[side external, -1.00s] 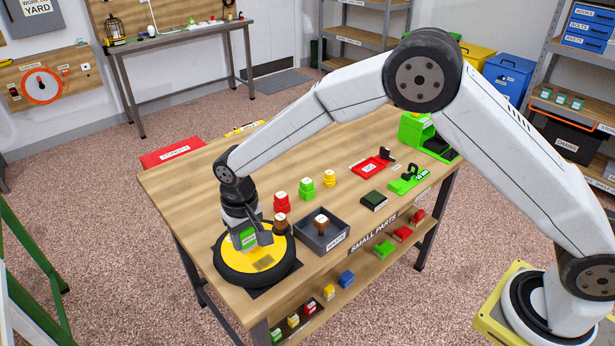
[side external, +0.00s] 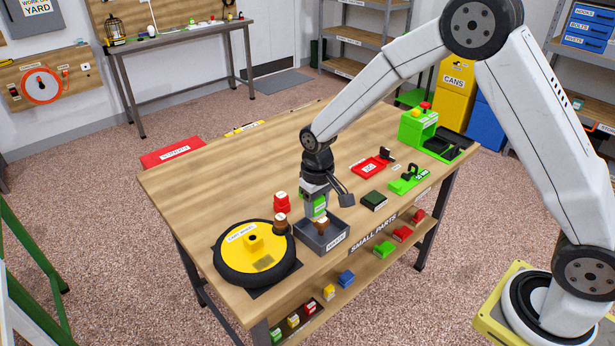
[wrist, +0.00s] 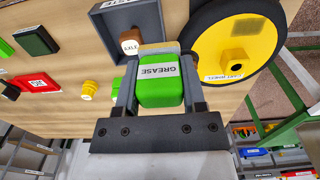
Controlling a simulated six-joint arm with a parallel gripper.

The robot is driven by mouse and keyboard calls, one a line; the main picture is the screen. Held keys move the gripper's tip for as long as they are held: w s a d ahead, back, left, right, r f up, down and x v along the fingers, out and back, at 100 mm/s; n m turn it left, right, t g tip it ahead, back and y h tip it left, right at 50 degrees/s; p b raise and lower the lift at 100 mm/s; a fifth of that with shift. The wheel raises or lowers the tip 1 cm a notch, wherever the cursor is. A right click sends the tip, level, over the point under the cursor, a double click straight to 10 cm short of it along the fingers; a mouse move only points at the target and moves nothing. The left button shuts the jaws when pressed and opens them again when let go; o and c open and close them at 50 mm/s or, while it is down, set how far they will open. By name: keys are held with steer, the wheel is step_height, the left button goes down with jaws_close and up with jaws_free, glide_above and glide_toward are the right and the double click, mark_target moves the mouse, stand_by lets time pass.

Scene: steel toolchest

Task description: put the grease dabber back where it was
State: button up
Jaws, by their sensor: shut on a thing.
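The grease dabber is a green block with a white GREASE label. It shows large between my fingers in the wrist view (wrist: 160,80) and as a green patch in the side view (side external: 320,208). My gripper (side external: 318,212) is shut on it, over the table just behind the dark tray. In the wrist view my gripper (wrist: 158,85) has a finger on each side of the dabber. A bit of another green thing (wrist: 117,83) shows beside the left finger. Whatever is directly under the dabber is hidden.
The dark tray (side external: 338,240) holds a brown block (side external: 321,226). A yellow-hubbed wheel (side external: 228,262) lies at the table's near left, a brown-topped piece (side external: 280,224) at its edge. A red pot (side external: 282,203) stands left of my gripper, a yellow one (wrist: 90,88) on the other side.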

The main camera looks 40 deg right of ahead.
steer(key=s+d, duration=1)
steer(key=d, duration=0.3)
steer(key=shift+r, duration=0.2)
steer(key=shift+w, duration=0.1)
steer(key=w+f, duration=0.3)
steer(key=w, duration=0.1)
steer(key=w+d+f, duration=0.1)
steer(key=w+f, duration=0.1)
steer(key=w, duration=0.2)
steer(key=w+d+f, duration=0.1)
steer(key=w+f, duration=0.2)
steer(key=w, duration=0.1)
steer(key=shift+w+d+f, duration=0.1)
steer(key=shift+w+f, duration=0.15)
steer(key=shift+f, duration=0.05)
steer(key=shift+w+f, duration=0.35)
